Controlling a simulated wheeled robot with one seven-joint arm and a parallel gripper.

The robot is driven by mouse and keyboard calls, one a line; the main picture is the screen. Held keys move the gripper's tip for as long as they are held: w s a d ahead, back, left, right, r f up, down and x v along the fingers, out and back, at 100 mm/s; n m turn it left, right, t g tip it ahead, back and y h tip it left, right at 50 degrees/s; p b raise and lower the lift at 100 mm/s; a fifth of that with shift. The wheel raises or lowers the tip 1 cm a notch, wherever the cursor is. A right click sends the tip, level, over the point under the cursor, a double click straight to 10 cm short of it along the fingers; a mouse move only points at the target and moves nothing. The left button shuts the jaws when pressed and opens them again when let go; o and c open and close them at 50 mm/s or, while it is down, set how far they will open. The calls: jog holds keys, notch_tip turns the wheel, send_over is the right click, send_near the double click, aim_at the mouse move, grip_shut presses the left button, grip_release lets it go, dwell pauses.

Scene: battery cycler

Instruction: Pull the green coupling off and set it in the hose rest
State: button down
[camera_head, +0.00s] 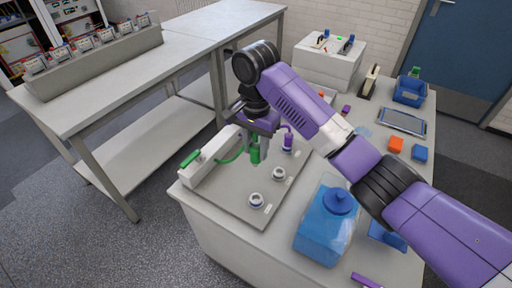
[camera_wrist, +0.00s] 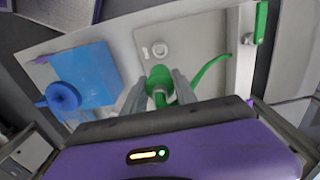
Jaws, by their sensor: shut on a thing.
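The green coupling (camera_head: 255,150) is between the fingers of my gripper (camera_head: 261,161), which is shut on it. In the wrist view the coupling (camera_wrist: 160,80) sits between both fingertips. It looks upright and above the grey plate (camera_head: 228,198); the fingers partly hide its lower end, so I cannot tell its exact clearance. A green hose (camera_head: 231,158) curves from it to a white block (camera_head: 212,163) with a green handle (camera_head: 190,158). Two round ports (camera_head: 256,200) (camera_head: 279,173) on the plate are bare. I cannot clearly identify the hose rest.
A purple coupling (camera_head: 288,140) with its hose stands behind the ports. A blue container (camera_head: 325,228) with a round lid stands at the bench's front right. Orange (camera_head: 396,145) and blue (camera_head: 420,153) blocks and a tablet (camera_head: 402,122) lie farther right.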

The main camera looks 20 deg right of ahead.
jog(key=shift+r, duration=0.15)
jog(key=shift+r+p, duration=2.4)
jog(key=shift+p, duration=0.45)
